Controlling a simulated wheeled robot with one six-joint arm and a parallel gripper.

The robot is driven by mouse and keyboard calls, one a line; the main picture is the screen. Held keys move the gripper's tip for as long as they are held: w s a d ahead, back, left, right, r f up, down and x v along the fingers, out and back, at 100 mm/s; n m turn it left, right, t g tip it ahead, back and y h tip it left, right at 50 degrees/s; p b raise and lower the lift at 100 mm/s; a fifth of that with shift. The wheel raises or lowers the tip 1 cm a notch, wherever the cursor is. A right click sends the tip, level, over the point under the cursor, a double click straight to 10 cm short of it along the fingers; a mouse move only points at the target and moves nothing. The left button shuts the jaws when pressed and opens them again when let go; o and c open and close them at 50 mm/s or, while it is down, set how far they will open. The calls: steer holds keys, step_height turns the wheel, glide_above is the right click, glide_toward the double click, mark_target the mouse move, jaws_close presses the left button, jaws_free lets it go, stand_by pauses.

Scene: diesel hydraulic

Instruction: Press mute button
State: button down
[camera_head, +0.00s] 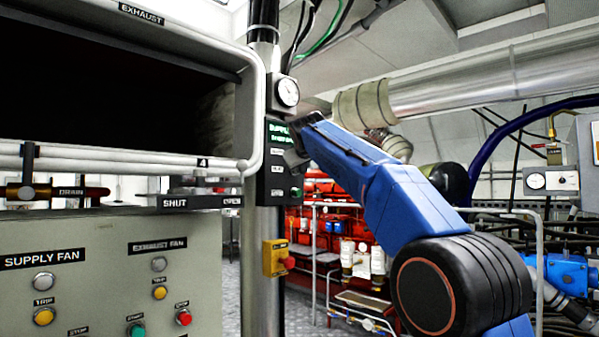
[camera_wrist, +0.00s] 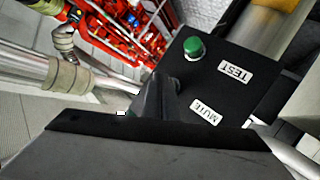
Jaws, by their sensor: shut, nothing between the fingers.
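The black alarm panel (camera_head: 277,180) is mounted on a metal column, with a lit green text display (camera_head: 279,131) at its top. In the wrist view the panel (camera_wrist: 245,100) appears turned around, with a MUTE label (camera_wrist: 206,111) and a TEST label (camera_wrist: 235,72). A green button (camera_wrist: 194,48) sits beside the TEST label. No button beside the MUTE label is visible; my gripper's fingers cover that area. My gripper (camera_wrist: 158,88) is shut and empty, its tips at the panel face. I cannot tell whether they touch it. In the head view my arm hides part of the panel's right side.
A round gauge (camera_head: 286,92) is above the panel, and a yellow box with a red button (camera_head: 289,262) is below it. A grey fan control cabinet (camera_head: 110,265) stands at left. Pipes and red machinery (camera_head: 345,215) lie behind.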

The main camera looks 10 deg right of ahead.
stand_by(0.5)
steer(key=shift+s+d, duration=0.5)
steer(key=shift+s, duration=0.2)
steer(key=shift+d, duration=0.1)
steer(key=shift+s+d, duration=0.7)
steer(key=shift+s, duration=0.3)
steer(key=shift+s+d, duration=0.7)
steer(key=shift+s, duration=0.3)
